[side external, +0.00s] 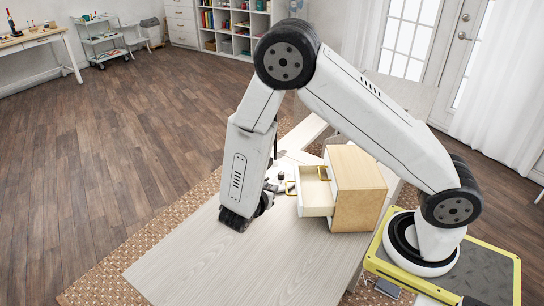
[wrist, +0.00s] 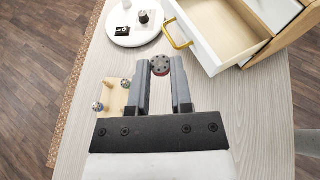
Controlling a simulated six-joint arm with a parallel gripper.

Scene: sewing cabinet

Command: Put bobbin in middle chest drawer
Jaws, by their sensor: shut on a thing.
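The bobbin (wrist: 160,65), a round dark grey piece with holes and a reddish rim, sits between the fingertips of my gripper (wrist: 161,70). My gripper is shut on it, above the table. The wooden chest (side external: 358,190) has one drawer (side external: 316,193) pulled out, with a white front and a brass handle. In the wrist view this open drawer (wrist: 225,32) is ahead and right of the bobbin, and its visible floor is bare. Another brass handle shows above it in the side view. My arm hides the bobbin in the side view.
A round white tray (wrist: 122,36) with small items, one black-topped, lies ahead and left of my gripper. A small wooden peg stand (wrist: 108,104) with spools is close on the left. The pale tabletop (side external: 215,265) is clear toward the front.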

